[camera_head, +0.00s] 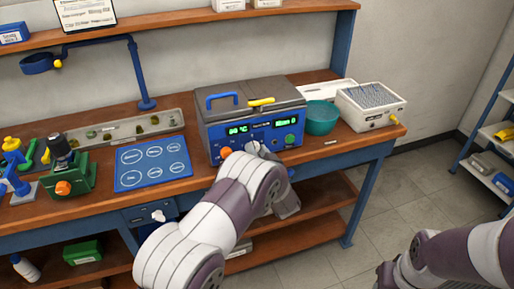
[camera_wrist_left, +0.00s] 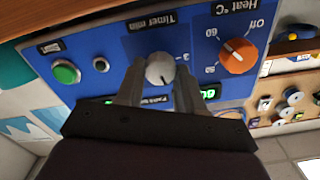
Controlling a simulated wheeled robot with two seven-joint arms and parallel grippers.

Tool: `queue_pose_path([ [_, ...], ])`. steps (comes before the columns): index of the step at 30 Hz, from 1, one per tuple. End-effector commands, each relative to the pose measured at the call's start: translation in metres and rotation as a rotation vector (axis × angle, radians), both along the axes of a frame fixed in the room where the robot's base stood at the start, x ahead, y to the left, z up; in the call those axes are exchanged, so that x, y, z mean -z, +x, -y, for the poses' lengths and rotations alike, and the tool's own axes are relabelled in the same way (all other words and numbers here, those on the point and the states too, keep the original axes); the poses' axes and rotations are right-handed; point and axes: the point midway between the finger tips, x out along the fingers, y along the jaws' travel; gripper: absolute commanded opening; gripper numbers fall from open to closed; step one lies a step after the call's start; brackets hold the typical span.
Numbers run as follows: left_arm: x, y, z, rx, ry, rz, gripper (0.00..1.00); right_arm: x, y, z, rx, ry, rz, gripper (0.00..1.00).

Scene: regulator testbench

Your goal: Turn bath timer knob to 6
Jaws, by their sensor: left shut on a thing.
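The bath (camera_head: 252,101) is a grey box with a blue front panel and lit green displays, standing on the bench. Its timer knob (camera_wrist_left: 159,68) is pale grey and sits under the upside-down label "Timer min" in the left wrist view. A "3" shows beside it; its exact setting is hard to read. My left gripper (camera_wrist_left: 161,82) is shut on the timer knob, one finger on each side. In the head view my left arm hides the knob and most of the gripper. My right gripper is out of view; only part of the right arm shows.
The orange heat knob (camera_wrist_left: 237,57) is close beside the timer knob, with a green button (camera_wrist_left: 65,72) on the other side. A teal bowl (camera_head: 321,118) and a white rack box (camera_head: 370,105) stand right of the bath. A blue mat (camera_head: 152,164) lies left.

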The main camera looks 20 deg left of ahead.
Motion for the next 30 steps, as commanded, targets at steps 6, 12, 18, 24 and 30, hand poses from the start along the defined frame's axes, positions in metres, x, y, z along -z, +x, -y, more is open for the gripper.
queue_pose_path([
  [6,-0.0001,-0.0002,0.0003,0.001,0.097,-0.069,0.07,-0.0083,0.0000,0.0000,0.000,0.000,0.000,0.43],
  [12,0.0007,-0.0002,0.0005,0.001,0.149,-0.104,0.07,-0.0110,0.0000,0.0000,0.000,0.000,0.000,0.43],
  [18,0.0011,-0.0002,0.0005,0.001,0.168,-0.117,0.07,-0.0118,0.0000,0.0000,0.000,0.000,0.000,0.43],
  [24,0.0013,-0.0001,0.0005,0.001,0.171,-0.119,0.07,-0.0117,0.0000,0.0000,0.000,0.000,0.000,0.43],
  [30,0.0014,-0.0002,0.0005,0.001,0.170,-0.118,0.47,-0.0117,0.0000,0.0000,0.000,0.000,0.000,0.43],
])
